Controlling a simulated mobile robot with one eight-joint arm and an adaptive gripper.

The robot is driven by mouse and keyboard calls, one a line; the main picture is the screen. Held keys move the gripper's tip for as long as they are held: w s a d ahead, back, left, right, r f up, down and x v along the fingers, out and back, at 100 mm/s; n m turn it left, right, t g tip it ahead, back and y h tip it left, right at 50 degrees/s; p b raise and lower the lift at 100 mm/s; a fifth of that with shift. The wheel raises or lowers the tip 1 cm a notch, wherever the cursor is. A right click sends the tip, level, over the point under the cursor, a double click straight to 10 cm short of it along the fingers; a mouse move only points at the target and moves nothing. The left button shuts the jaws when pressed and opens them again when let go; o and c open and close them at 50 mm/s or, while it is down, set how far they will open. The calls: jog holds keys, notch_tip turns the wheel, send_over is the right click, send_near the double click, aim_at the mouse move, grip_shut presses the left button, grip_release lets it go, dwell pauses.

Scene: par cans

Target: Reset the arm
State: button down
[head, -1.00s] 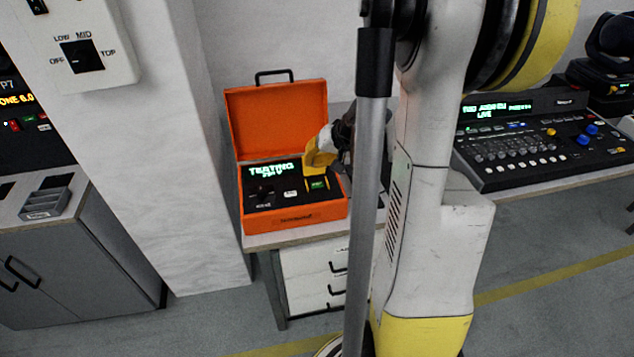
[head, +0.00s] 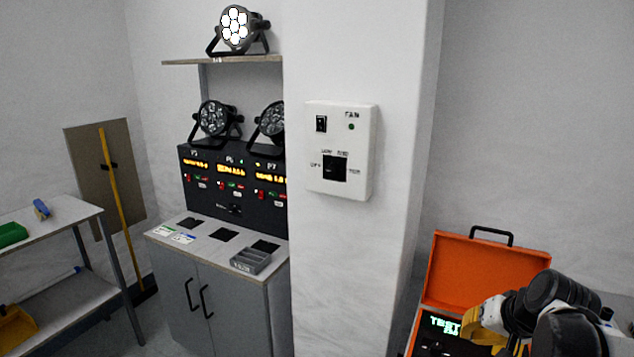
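My arm with its black joints, white links and yellow parts shows at the lower right of the head view. My gripper (head: 472,318) is there, over the orange case (head: 487,262), with yellow parts near the lit screen. The arm hides much of the case's panel, and the frame's edge cuts off the lower part. I cannot tell whether the fingers are apart or closed, or whether they touch the case. The case's lid stands open with a black handle on top.
A wall column bears a white switch box (head: 340,150) with a knob. Left of it, a grey cabinet (head: 215,300) holds a black control panel (head: 228,205) and a small grey tray (head: 251,261). Several par cans (head: 216,119) sit above. A shelved bench (head: 60,232) stands at far left.

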jog(key=s+a+r+n, duration=0.2)
jog(key=s+a, duration=0.4)
jog(key=a, duration=0.2)
jog(key=s+a+r+n, duration=0.3)
jog(key=s+a, duration=0.3)
jog(key=a, duration=0.3)
jog(key=shift+a+n+t, duration=0.25)
jog(key=shift+n+t, duration=0.05)
jog(key=shift+d, duration=0.1)
dwell(0.6)
